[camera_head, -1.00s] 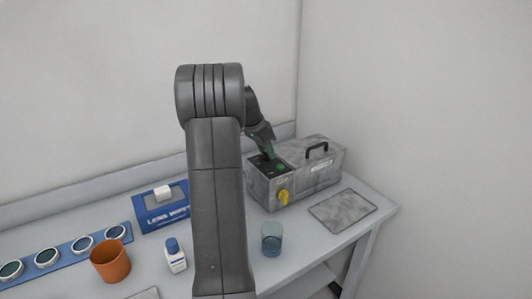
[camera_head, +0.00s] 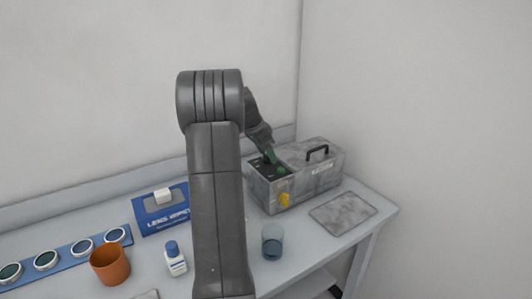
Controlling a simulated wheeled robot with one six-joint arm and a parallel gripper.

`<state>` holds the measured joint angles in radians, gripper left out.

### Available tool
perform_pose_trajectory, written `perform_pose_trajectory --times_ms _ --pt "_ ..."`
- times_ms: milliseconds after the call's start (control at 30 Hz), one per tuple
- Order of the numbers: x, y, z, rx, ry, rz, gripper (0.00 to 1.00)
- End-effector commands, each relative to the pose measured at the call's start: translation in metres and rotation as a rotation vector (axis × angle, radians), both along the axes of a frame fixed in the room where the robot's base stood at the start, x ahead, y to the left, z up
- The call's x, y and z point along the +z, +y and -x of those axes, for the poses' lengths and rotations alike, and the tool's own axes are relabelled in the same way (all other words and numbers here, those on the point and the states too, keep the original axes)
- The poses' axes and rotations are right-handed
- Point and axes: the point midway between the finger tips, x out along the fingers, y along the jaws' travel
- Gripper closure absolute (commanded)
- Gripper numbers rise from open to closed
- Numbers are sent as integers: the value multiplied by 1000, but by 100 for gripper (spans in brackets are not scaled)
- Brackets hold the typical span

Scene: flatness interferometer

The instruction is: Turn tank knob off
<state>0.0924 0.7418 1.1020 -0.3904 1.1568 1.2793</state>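The tank (camera_head: 310,186) is a mottled grey box with a black handle on its lid, standing at the back right of the table. A yellow knob (camera_head: 285,200) sits on its front face, near the left end. A dark recessed area with a green part (camera_head: 282,170) lies on the top left of the tank. My gripper (camera_head: 270,156) points down just above this area, behind and above the yellow knob. Its fingers are small and partly merge with the dark area, so I cannot tell whether they are open or touching anything.
A blue glass (camera_head: 272,241) stands in front of the tank, and a grey flat plate (camera_head: 342,213) lies to its right. A white bottle (camera_head: 175,260), an orange cup (camera_head: 110,264), a blue lens wipes box (camera_head: 163,209) and a blue rack (camera_head: 70,254) of round lenses occupy the left.

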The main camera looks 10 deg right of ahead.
Motion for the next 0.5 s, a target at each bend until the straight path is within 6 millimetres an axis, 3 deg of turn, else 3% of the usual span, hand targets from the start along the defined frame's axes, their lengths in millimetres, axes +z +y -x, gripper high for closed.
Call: perform_pose_trajectory --times_ms 267,500 --pt "2 1 0 1 0 0 42" --pt "34 14 4 2 -4 1 42"
